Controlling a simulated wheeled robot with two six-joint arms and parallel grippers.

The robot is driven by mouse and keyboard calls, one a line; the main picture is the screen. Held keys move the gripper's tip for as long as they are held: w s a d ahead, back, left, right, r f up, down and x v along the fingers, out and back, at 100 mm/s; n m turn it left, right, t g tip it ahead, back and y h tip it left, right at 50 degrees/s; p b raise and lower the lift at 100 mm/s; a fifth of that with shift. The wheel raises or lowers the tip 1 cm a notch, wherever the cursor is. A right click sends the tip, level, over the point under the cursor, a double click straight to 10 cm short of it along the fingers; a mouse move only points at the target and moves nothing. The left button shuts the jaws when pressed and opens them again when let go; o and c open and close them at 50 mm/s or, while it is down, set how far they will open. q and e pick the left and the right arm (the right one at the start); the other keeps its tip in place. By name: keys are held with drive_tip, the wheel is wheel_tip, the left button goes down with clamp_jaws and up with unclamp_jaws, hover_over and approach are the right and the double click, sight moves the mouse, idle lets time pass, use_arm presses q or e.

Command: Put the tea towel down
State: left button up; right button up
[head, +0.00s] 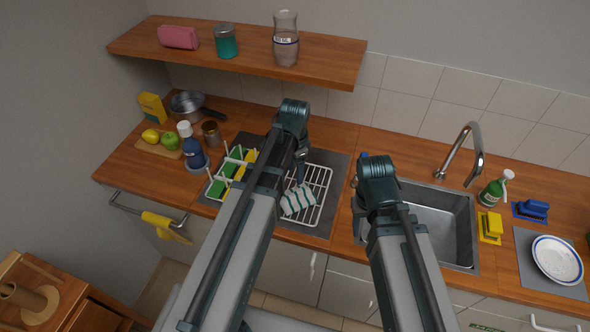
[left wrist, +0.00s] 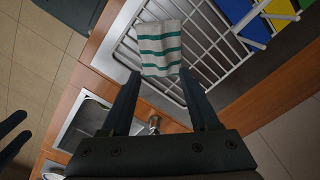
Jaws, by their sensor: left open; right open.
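The tea towel (head: 298,199), white with green stripes, lies on the white wire rack (head: 320,187) on the counter. It also shows in the left wrist view (left wrist: 160,48), flat on the rack's wires near its edge. My left gripper (head: 299,180) is open above the towel. In the left wrist view its fingers (left wrist: 160,78) are spread, with the towel just beyond their tips and nothing held between them. My right gripper, mostly hidden behind its arm in the head view, shows dark fingers at the left edge of the left wrist view (left wrist: 12,130), apart and empty.
Green and yellow boards (head: 217,187) stand in the rack's left part. A sink (head: 440,222) with a tap (head: 475,155) lies to the right. A blue bottle (head: 194,154) and a jar (head: 212,133) stand left. A yellow cloth (head: 165,228) hangs on the front rail.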

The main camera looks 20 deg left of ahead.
use_arm(q)
drive_tip(key=s+d+n+y, duration=0.1)
drive_tip(key=s+d+n, duration=0.4)
drive_tip(key=s+d, duration=0.6)
drive_tip(key=s, duration=0.3)
drive_tip(key=shift+r+n, duration=0.3)
drive_tip(key=shift+r, duration=0.05)
use_arm(e)
drive_tip(key=shift+r, duration=0.25)
